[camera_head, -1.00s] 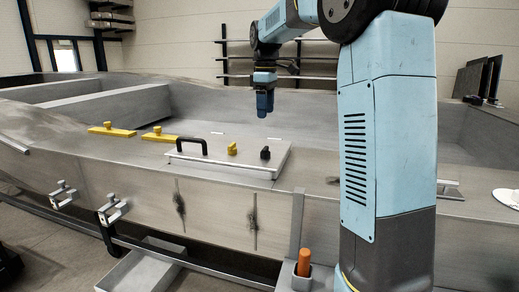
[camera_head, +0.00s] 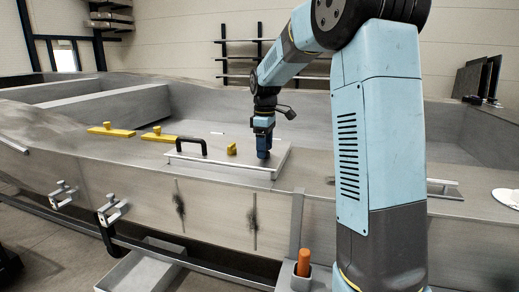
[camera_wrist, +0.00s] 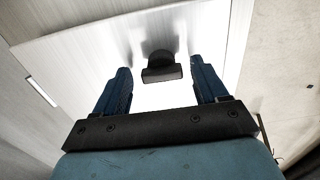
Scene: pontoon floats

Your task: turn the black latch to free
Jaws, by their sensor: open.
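The black latch (camera_wrist: 161,68) stands on the pale metal hatch panel (camera_wrist: 90,45) in the wrist view. It lies between and a little beyond the two blue fingers of my gripper (camera_wrist: 161,88), with a gap on each side. In the head view my gripper (camera_head: 264,155) points down over the right part of the hatch panel (camera_head: 220,167). There it hides the black latch. My gripper is open and holds nothing.
A yellow latch (camera_head: 232,149) stands on the panel just left of my gripper. A black handle (camera_head: 190,145) rises farther left. Two yellow pieces (camera_head: 110,131) lie on the deck beyond it. An orange-handled object (camera_head: 304,262) stands in a holder at the front.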

